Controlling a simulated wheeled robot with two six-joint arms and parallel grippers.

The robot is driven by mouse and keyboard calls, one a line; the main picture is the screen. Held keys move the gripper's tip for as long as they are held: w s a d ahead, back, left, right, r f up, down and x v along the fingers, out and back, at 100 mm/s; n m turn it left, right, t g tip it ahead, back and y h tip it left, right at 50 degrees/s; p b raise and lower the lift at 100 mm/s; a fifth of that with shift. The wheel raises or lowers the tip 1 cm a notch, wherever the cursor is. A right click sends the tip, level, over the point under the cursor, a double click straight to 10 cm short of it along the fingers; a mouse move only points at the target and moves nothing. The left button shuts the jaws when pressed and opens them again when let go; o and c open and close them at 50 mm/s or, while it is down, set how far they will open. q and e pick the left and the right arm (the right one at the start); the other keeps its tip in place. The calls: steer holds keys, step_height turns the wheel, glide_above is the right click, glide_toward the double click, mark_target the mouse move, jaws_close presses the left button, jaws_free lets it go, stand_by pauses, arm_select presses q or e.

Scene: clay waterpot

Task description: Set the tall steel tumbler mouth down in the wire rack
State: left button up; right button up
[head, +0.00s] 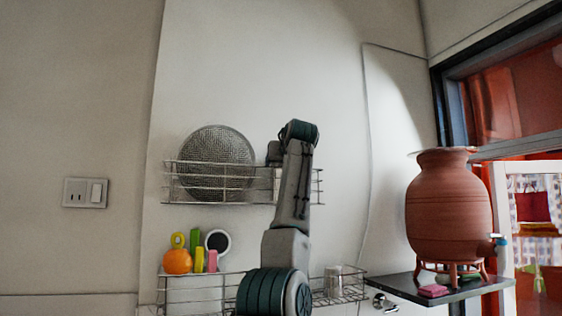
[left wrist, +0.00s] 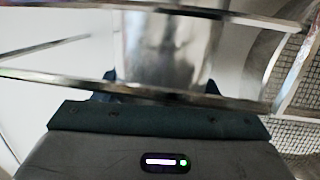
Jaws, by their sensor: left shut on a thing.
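A shiny steel tumbler (left wrist: 165,50) stands in the middle of the left wrist view, behind thin wire bars. My left gripper (left wrist: 162,86) is shut on it, with a dark finger edge on either side. Which end of the tumbler is its mouth cannot be told. The wire rack (head: 235,202) hangs on the wall in the head view, and its bars cross the left wrist view (left wrist: 150,90). My left arm reaches up to the rack's right part and hides most of the gripper and tumbler there. My right gripper is not in view.
A round metal sieve (head: 215,150) leans in the upper rack's left part. A lower rack (head: 195,290) holds an orange item (head: 177,261), a round mirror-like item (head: 217,242) and a small steel cup (head: 333,280). A clay pot (head: 448,205) stands on a dark shelf (head: 470,290) at right.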

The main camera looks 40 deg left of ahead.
arm_select(q)
steer(key=o, duration=1.1)
steer(key=shift+d, duration=0.1)
steer(key=shift+s+d+b, duration=0.25)
steer(key=shift+b, duration=0.15)
steer(key=b+v, duration=0.4)
steer(key=v, duration=0.6)
steer(key=shift+r+b, duration=0.2)
steer(key=shift+b, duration=0.1)
